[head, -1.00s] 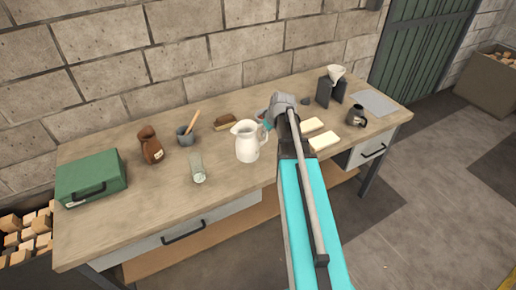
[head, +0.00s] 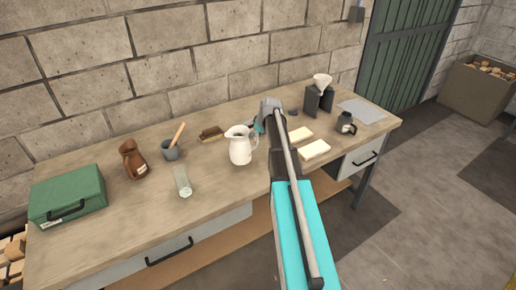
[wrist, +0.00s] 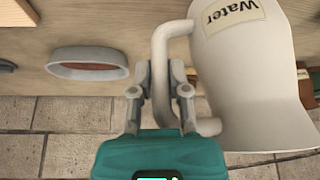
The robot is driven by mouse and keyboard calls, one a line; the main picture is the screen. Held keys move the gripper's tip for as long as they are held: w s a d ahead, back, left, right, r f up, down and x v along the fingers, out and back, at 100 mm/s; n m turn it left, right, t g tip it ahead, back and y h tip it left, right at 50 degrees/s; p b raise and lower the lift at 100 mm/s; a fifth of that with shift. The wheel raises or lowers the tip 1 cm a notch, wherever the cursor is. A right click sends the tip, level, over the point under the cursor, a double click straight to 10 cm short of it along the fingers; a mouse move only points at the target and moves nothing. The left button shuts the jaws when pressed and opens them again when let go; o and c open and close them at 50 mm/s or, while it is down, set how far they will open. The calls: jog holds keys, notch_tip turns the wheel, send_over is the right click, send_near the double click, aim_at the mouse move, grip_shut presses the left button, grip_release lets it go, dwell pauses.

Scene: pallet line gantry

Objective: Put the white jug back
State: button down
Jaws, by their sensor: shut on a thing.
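The white jug (head: 240,146) is upright on or just above the workbench, left of my arm; I cannot tell whether its base touches the top. In the wrist view the jug (wrist: 252,75) fills the right side, with an upside-down "Water" label. My gripper (wrist: 166,76) is shut on the jug's handle, and in the head view my gripper (head: 262,124) is partly hidden by my own arm.
A white-rimmed oval dish (wrist: 88,74) with a reddish inside lies left of the handle in the wrist view. A glass (head: 183,182), a grey pot (head: 171,151) and a brown block (head: 211,133) stand left of the jug. Cream blocks (head: 314,150) lie right of my arm.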

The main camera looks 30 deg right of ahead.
jog(key=shift+w+d+f+b, duration=0.25)
jog(key=shift+w+f+b, duration=0.1)
jog(key=shift+f, duration=0.15)
jog(key=shift+w+d+f+b, duration=0.2)
jog(key=shift+w+f+b, duration=0.15)
jog(key=shift+f, duration=0.15)
jog(key=shift+w+d+f+b, duration=0.15)
jog(key=shift+f+b, duration=0.85)
jog(key=shift+w+d+f+b, duration=0.1)
jog(key=shift+w+f+b, duration=0.05)
jog(key=shift+f+b, duration=0.85)
jog(key=shift+f, duration=0.15)
jog(key=c, duration=0.6)
grip_release()
jog(key=shift+r, duration=0.3)
